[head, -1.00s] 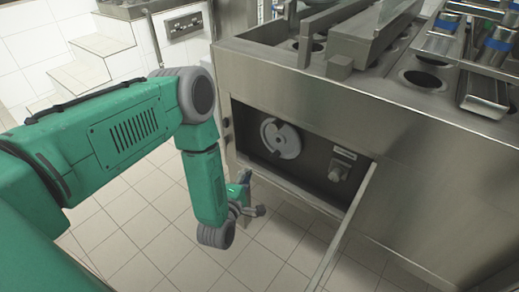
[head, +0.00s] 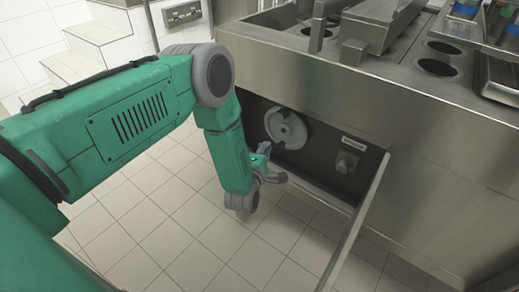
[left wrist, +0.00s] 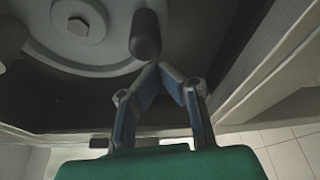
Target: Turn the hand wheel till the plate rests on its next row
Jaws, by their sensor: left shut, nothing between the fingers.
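The pale grey hand wheel (head: 286,129) is in the open recess in the front of the steel machine. In the left wrist view the hand wheel (left wrist: 105,52) fills the upper left, with a hex bolt at its hub and a dark handle knob (left wrist: 145,36) near its rim. My left gripper (head: 278,172) is just below the wheel. In the left wrist view the left gripper's (left wrist: 161,70) fingertips are together, empty, just under the knob; whether they touch it I cannot tell. I cannot pick out the plate for sure. My right gripper is not in view.
A small knob (head: 346,162) under a label sits right of the wheel in the recess. An open door panel (head: 351,225) juts out at the right. The machine's steel top (head: 275,43) has round holes and metal parts. The tiled floor (head: 180,235) in front is clear.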

